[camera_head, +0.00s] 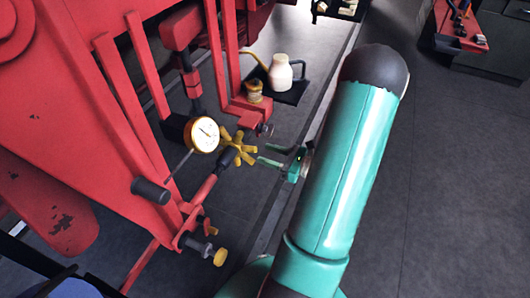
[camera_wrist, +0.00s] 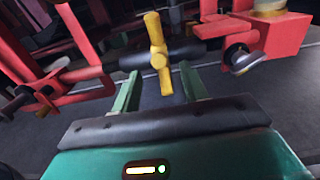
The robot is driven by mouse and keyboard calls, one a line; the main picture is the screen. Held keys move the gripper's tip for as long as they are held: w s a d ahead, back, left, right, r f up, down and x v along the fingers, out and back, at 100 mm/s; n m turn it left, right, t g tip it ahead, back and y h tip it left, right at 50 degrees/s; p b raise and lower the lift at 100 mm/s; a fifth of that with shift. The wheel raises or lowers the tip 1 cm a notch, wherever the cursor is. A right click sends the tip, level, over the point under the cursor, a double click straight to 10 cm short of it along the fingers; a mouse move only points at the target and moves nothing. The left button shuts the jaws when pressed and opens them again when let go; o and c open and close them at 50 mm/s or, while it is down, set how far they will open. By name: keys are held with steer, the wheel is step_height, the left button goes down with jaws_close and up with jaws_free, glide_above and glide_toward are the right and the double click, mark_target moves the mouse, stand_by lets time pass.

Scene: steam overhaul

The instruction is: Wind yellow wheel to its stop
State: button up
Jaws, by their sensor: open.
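The yellow wheel (camera_head: 238,147) is a spoked handwheel on a dark shaft, beside a round white gauge on the red frame. In the wrist view the yellow wheel (camera_wrist: 158,52) appears nearly edge-on, straight ahead and between the lines of my two fingers. My gripper (camera_head: 274,155) is open, with its green fingers pointing left at the wheel, and a small gap seems to separate them from its spokes. In the wrist view my gripper (camera_wrist: 157,88) has both fingers apart with nothing between the tips. Contact with the wheel cannot be told for certain.
The gauge (camera_head: 202,134) sits just left of the wheel. Red frame bars (camera_head: 222,75) stand above and behind it. A cream oil can (camera_head: 281,72) stands on a dark tray at the back. A yellow-ended knob (camera_head: 220,257) projects below.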

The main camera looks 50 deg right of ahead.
mark_target(252, 149)
steer(key=shift+x, duration=3.1)
steer(key=shift+a, duration=0.1)
steer(key=shift+c, duration=0.4)
jaws_close()
steer(key=shift+s+f, duration=0.15)
steer(key=shift+f, duration=1.35)
